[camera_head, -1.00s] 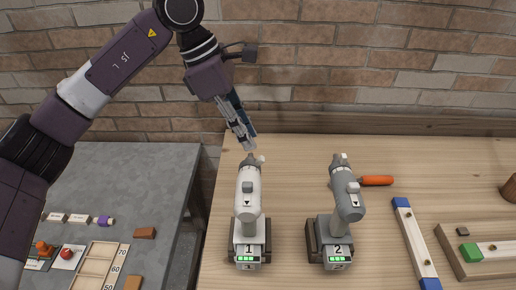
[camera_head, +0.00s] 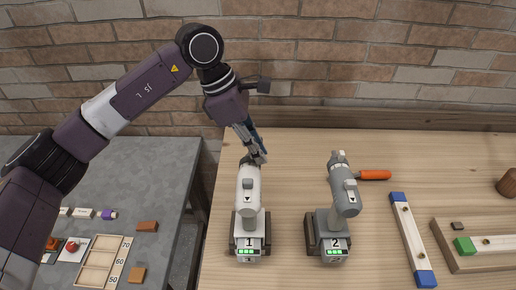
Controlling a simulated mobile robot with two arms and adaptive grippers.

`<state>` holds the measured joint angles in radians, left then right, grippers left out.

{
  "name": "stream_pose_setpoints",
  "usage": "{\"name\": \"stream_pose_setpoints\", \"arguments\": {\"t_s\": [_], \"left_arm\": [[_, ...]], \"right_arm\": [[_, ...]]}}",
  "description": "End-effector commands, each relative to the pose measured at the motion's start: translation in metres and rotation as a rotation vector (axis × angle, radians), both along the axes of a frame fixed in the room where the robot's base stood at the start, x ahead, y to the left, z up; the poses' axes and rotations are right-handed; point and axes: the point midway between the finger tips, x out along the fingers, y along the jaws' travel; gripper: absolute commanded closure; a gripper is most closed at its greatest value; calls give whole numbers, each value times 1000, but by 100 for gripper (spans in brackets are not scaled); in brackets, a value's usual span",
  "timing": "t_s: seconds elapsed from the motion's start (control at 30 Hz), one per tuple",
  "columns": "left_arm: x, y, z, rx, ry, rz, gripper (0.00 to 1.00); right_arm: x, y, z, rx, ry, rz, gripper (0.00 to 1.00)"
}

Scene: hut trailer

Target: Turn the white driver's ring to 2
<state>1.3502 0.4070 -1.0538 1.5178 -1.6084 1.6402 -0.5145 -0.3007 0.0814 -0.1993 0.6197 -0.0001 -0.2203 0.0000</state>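The white driver (camera_head: 249,190) stands on its base on the wooden table, marked 1 on the front, with its nose and ring end pointing away toward the wall. The ring's setting is too small to read. My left gripper (camera_head: 256,158) comes down from above at the driver's far end, with its fingers at or very near the ring. I cannot tell whether they touch it or how far they are apart. The grey driver (camera_head: 344,195), marked 2, stands to the right. My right gripper is not in view.
A blue-ended wooden bar (camera_head: 412,240) and a wooden tray (camera_head: 448,250) with a green-ended piece are at the right. A grey table (camera_head: 165,180) with a numbered rack (camera_head: 97,265) is at the left.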

Motion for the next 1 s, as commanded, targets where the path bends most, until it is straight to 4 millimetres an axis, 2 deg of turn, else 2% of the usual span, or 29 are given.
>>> {"name": "stream_pose_setpoints", "arguments": {"t_s": [0.17,0.37,0.8,1.0], "left_arm": [[0,1,0,-8,-1,2,100],[1,5,-4,-68,-3,3,100],[1,23,-6,-395,-3,5,100],[1,31,-4,-537,-4,4,100]], "right_arm": [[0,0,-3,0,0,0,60],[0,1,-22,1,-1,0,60],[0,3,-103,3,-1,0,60],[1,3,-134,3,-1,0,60]]}}
